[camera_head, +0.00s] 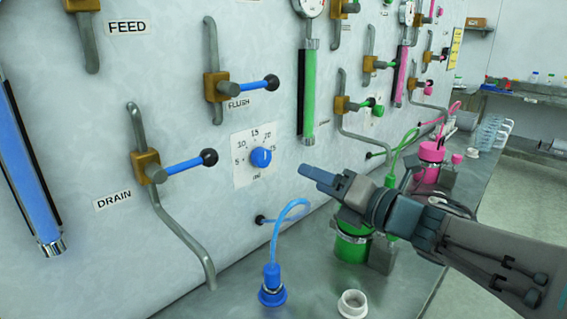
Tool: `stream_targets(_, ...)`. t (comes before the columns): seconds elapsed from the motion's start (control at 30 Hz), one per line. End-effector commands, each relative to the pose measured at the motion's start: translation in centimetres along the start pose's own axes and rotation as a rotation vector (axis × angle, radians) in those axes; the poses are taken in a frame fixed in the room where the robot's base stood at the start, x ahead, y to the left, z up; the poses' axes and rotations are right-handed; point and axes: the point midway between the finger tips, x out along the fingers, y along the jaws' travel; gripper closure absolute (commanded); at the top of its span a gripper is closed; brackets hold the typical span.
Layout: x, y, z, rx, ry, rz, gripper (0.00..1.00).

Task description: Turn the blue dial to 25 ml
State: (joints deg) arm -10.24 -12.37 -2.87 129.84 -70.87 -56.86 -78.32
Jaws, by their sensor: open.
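The blue dial (261,157) sits on a white scale plate (243,176) on the panel. The plate is marked 5, 10, 15, 20 and 25 with "ml" below. I cannot make out which mark the dial points to. My gripper (316,178) is to the right of the dial and a little lower, apart from it. Its fingers are open, seen nearly edge-on, and point left toward the panel. Nothing shows between them.
Blue-handled FLUSH (249,86) and DRAIN (185,165) valve levers stick out above and left of the dial. Below, a blue hose (279,229) arches to a blue cap (272,289). A white ring (352,304) lies on the bench. A green drum (351,247) stands under my arm.

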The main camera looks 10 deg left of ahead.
Motion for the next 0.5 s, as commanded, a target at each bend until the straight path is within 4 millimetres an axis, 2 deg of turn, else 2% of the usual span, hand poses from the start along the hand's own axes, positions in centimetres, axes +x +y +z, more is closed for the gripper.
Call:
stream_targets(0.17, 1.7, 0.1, -0.1, -0.004, 0.008, 0.008, 0.41)
stream_targets(0.5, 8.8, 0.2, -0.2, 0.0, 0.007, 0.006, 0.41)
